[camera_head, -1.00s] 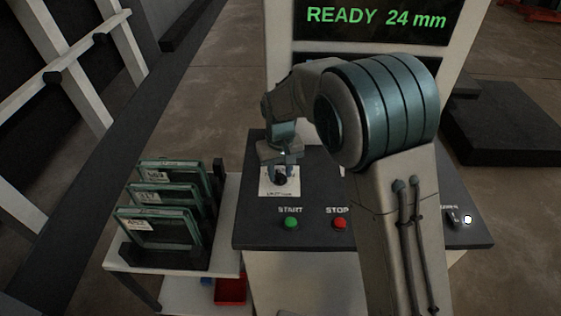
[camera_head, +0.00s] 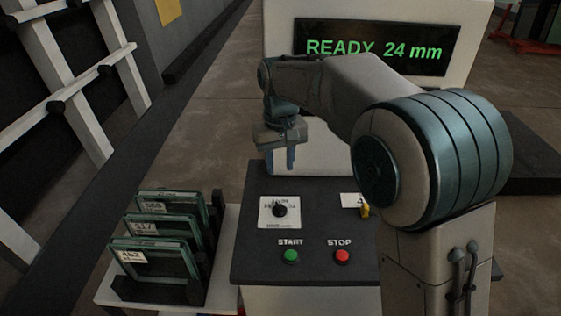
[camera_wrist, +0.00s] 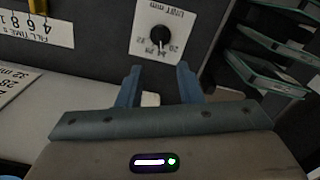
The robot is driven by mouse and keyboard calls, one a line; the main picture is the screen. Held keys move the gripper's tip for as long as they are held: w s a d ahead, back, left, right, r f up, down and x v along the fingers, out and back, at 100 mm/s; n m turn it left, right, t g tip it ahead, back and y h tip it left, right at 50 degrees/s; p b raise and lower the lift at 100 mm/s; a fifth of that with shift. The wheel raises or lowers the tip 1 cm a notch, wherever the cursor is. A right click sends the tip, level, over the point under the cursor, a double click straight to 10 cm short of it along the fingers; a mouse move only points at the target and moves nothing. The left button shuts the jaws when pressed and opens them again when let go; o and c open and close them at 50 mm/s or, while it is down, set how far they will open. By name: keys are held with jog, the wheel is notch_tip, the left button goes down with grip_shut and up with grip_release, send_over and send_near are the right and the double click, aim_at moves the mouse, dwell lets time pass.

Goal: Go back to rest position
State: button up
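My gripper (camera_head: 284,160) hangs in the air above the back of the dark control panel (camera_head: 330,195), apart from the dial. In the wrist view its two blue fingers (camera_wrist: 158,78) are spread with an empty gap between them. The black dial knob (camera_head: 280,210) sits on a white scale plate and also shows in the wrist view (camera_wrist: 161,36), beyond the fingertips. The screen (camera_head: 375,47) reads READY 24 mm in green. My arm hides the right part of the panel.
A green START button (camera_head: 290,257) and a red STOP button (camera_head: 342,257) are on the panel's front. A yellow lever (camera_head: 365,211) shows beside my arm. A rack with several green-framed panels (camera_head: 160,257) stands at left. A dark barrier (camera_head: 120,165) runs along the left.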

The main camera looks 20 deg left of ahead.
jog(key=s+d+r+m+t, duration=0.1)
jog(key=s+d+r+m, duration=0.15)
jog(key=d, duration=0.65)
jog(key=s+d+r+m, duration=0.1)
jog(key=s+d, duration=0.2)
jog(key=d, duration=0.5)
jog(key=s+d+f+m+t, duration=0.1)
jog(key=s+d+f, duration=0.1)
jog(key=s+d, duration=0.4)
jog(key=s+d+f+m+t, duration=0.1)
jog(key=s+d+f+m, duration=0.1)
jog(key=s+d, duration=0.4)
jog(key=shift+s+d+f, duration=0.4)
jog(key=shift+s+f, duration=0.15)
jog(key=shift+s, duration=0.5)
